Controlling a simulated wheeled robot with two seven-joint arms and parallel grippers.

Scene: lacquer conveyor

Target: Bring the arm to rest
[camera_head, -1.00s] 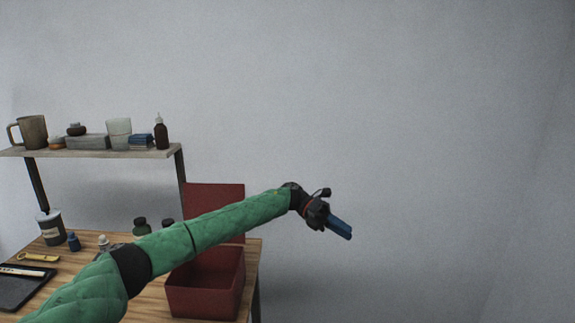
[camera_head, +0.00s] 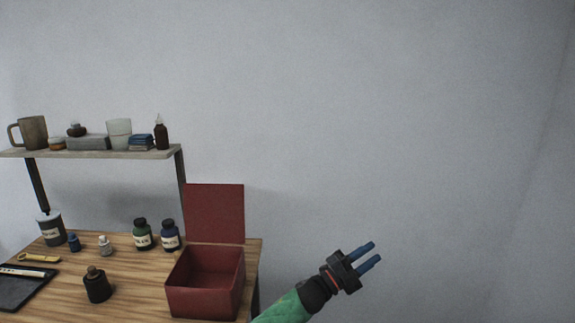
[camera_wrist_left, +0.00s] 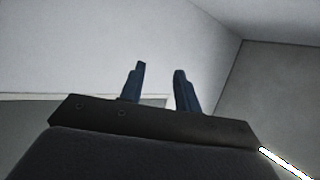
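My left gripper (camera_head: 368,256) is in the head view, right of the table and off its edge, with bare wall behind it. Its two blue fingers are parallel with a gap between them, and nothing is held. The left wrist view also shows the two fingers (camera_wrist_left: 160,88) apart and empty, against grey walls. My green left sleeve (camera_head: 289,308) enters from the bottom edge. My right gripper is in neither view.
An open red box (camera_head: 206,304) stands at the right end of the wooden table (camera_head: 140,292). Several bottles, including a dark one (camera_head: 97,286), stand left of it. A shelf (camera_head: 100,153) holds a mug (camera_head: 33,132) and other items. Space right of the table is clear.

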